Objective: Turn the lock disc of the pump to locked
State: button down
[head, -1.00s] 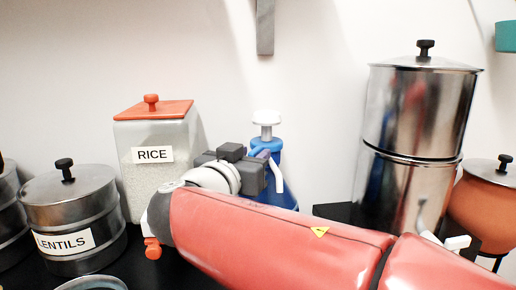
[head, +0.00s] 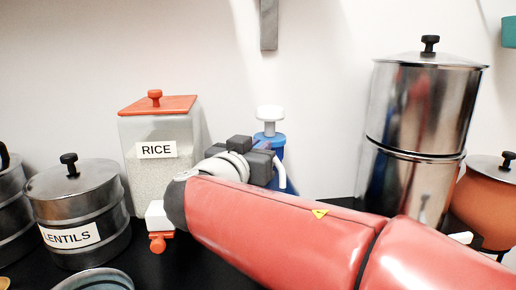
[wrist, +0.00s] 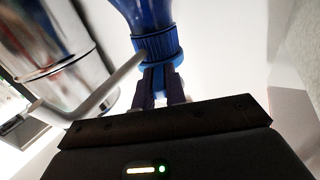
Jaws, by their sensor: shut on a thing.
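The pump is a blue bottle with a white push-top (head: 270,113), a blue collar and a white spout (head: 281,174) that hangs down on the right. In the wrist view the ribbed blue lock disc (wrist: 157,46) sits at the neck, and the spout (wrist: 118,82) runs off to the lower left. My gripper (head: 264,146) is at the neck, just below the push-top. In the wrist view its two dark fingers (wrist: 160,88) are closed against the disc's edge. The exact contact, any lock mark and most of the bottle's body are hidden.
A rice jar (head: 133,130) with an orange lid and a lentils tin (head: 110,205) stand left. A tall steel container (head: 415,110) and an orange pot (head: 482,208) stand right. The wall is close behind the pump. A bowl (head: 95,281) is at the front left.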

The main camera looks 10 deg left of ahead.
jog(key=shift+w+a+f+m+h+b, duration=0.1)
jog(key=shift+a+f+m+h+b, duration=0.2)
jog(key=shift+b, duration=0.55)
jog(key=shift+a+r+m+g+h+b, duration=0.1)
jog(key=shift+r+m+g+h+b, duration=0.25)
jog(key=shift+h, duration=0.35)
jog(key=c, duration=1.4)
grip_release()
jog(key=shift+w, duration=0.1)
jog(key=shift+c, duration=0.2)
jog(key=shift+f, duration=0.1)
jog(key=b+v, duration=0.1)
jog(key=v, duration=0.6)
jog(key=shift+s, duration=0.35)
jog(key=shift+a, duration=0.15)
